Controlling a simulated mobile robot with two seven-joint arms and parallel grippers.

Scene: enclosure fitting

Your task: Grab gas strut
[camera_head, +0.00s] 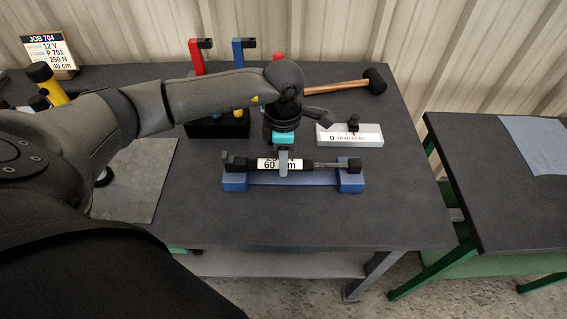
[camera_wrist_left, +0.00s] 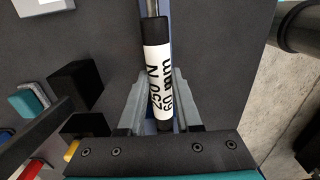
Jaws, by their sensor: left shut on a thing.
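The gas strut (camera_head: 327,165) lies level along a blue cradle (camera_head: 235,182) on the dark workbench, with black ends and a thin rod toward the right. Its white label reads 250 N and 60 mm in the left wrist view (camera_wrist_left: 160,80). My left gripper (camera_head: 283,168) comes down from above and is shut on the strut's body near the label. Its two grey fingers flank the strut in the left wrist view (camera_wrist_left: 160,108). The strut still appears at the cradle; I cannot tell whether it is lifted. My right gripper is not in view.
Behind stand red (camera_head: 196,58) and blue (camera_head: 239,55) upright pieces in a dark holder (camera_head: 205,128). A hammer (camera_head: 340,86), a white marked block (camera_head: 350,136) and a job card (camera_head: 50,50) are also on the bench. The bench's front right is clear.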

